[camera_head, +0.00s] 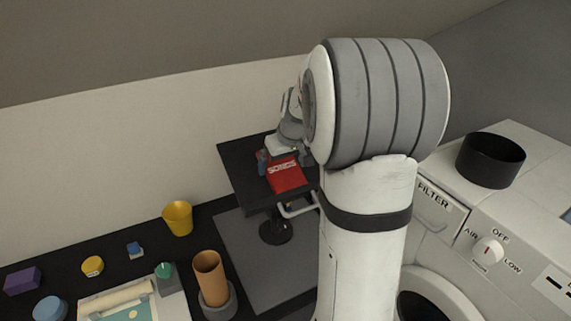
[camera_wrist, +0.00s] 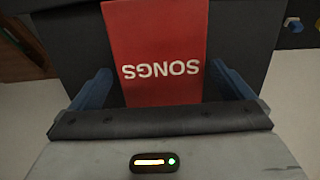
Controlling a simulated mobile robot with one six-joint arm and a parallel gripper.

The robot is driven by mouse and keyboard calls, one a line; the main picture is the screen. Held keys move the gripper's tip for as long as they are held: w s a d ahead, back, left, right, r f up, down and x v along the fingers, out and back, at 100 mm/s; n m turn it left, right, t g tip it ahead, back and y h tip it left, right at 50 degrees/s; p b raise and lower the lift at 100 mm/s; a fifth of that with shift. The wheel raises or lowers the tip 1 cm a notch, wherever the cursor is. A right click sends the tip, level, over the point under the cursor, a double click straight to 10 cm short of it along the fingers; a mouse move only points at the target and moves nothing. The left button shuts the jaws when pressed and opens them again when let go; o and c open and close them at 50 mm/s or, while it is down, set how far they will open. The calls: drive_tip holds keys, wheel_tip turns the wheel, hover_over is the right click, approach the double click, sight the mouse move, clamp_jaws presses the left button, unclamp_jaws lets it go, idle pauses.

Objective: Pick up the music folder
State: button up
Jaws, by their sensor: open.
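The music folder (camera_head: 286,175) is red with white lettering. It lies on a small black table (camera_head: 240,165) in the head view, left of my arm. In the wrist view the folder (camera_wrist: 158,40) reads "SONGS" upside down and fills the space ahead between the fingers. My gripper (camera_wrist: 162,92) is open, with one blue finger on each side of the folder's near end. In the head view my gripper (camera_head: 283,158) is at the folder's far edge, partly hidden by my arm. I cannot tell whether the fingers touch the folder.
A washing machine (camera_head: 460,215) with a black round bowl (camera_head: 490,160) on top stands at the right. A black surface at lower left holds a yellow cup (camera_head: 178,218), an orange cylinder (camera_head: 209,275), a purple box (camera_head: 22,280) and other small items. A wall is behind the table.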

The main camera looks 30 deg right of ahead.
drive_tip(key=shift+w+f, duration=0.2)
drive_tip(key=shift+f, duration=0.3)
drive_tip(key=c, duration=0.9)
drive_tip(key=shift+r, duration=0.1)
